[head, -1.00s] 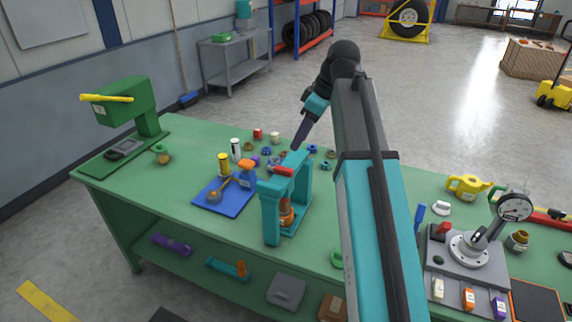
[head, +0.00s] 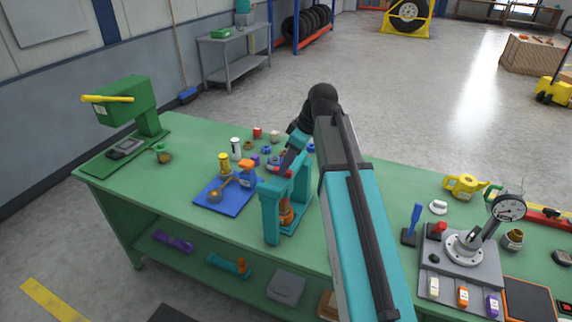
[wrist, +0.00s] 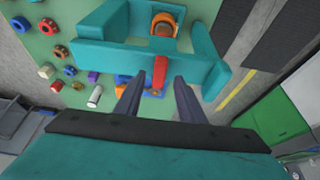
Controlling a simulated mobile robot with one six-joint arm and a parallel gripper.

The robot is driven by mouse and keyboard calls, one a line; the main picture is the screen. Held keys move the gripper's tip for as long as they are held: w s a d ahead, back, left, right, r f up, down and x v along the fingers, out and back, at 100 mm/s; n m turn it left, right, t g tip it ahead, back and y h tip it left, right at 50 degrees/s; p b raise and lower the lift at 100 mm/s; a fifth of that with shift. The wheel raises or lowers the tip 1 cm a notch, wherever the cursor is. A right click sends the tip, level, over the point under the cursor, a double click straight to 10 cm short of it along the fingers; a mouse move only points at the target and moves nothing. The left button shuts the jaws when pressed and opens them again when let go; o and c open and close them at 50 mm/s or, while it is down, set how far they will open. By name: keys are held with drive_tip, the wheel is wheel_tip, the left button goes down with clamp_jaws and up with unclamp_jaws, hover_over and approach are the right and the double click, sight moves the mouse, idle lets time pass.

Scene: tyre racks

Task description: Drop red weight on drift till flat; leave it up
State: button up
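A red block (head: 282,171), likely the red weight, sits at the top of a teal upright frame (head: 270,212) on the green bench. In the wrist view the red block (wrist: 159,72) lies just beyond and between my fingertips. My gripper (wrist: 157,88) is open, with a finger on either side and a gap to the block. In the head view my gripper (head: 285,164) comes down over the frame from behind. An orange part (head: 286,213) stands low inside the frame; it also shows in the wrist view (wrist: 163,24). I cannot make out the drift.
A blue tray (head: 222,198) with a yellow-topped part and an orange-topped bottle lies left of the frame. Several small nuts and cans stand behind it. A green press (head: 130,105) is at far left, a grey gauge stand (head: 460,255) at right.

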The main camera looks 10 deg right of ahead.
drive_tip(key=shift+x, duration=1.05)
clamp_jaws()
